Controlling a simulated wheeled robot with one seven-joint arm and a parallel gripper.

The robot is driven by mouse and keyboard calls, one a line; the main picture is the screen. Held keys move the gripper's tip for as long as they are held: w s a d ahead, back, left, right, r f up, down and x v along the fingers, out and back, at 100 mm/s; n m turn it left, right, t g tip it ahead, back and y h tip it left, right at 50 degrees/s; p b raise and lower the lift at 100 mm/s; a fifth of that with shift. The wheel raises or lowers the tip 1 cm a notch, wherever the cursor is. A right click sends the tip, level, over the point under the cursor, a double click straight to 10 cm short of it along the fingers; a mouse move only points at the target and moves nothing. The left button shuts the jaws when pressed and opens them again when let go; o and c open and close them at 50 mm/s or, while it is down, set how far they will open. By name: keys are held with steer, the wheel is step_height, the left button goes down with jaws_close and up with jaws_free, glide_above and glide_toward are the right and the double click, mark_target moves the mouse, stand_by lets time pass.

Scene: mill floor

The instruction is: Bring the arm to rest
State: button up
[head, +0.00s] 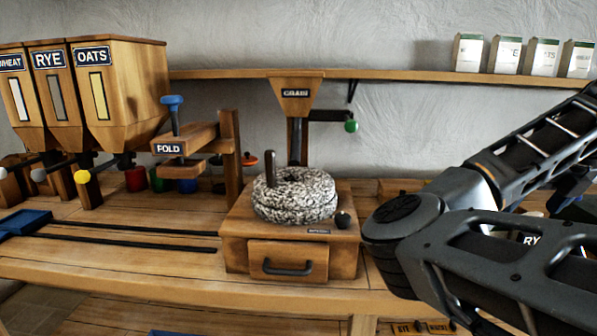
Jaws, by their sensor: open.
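My arm fills the right side of the head view. One dark grey link comes in from the upper right edge, bends at a thick joint near the millstone box, and another link runs off toward the lower right edge. My gripper is outside the picture, so its fingers cannot be seen. The arm hides part of the bench on the right and some things behind it.
A wooden box with a speckled millstone (290,195) and drawer (300,262) stands close left of my arm. Grain hoppers (125,85), a FOLD press (180,140) and a blue tray (24,222) are further left. A shelf (400,76) holds several cartons.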

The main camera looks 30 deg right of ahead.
steer(key=s+d+f+n+g+h, duration=0.3)
steer(key=s+d+f+n+h, duration=0.15)
steer(key=n+h, duration=0.4)
steer(key=a+f+n+t+y, duration=0.1)
steer(key=a+f+n+t, duration=0.3)
steer(key=a+n, duration=0.4)
steer(key=s+a+f+n+t+y, duration=0.1)
steer(key=a+f+n+t, duration=0.35)
steer(key=a+n, duration=0.4)
steer(key=a+f+n+t, duration=0.45)
steer(key=a+n, duration=0.25)
steer(key=n, duration=0.2)
steer(key=s+a+r+n+y, duration=0.1)
steer(key=s+a+n+y, duration=0.6)
steer(key=s+a, duration=1.3)
steer(key=a+y, duration=0.1)
steer(key=a, duration=0.2)
steer(key=shift+n+t, duration=0.3)
steer(key=shift+t, duration=0.1)
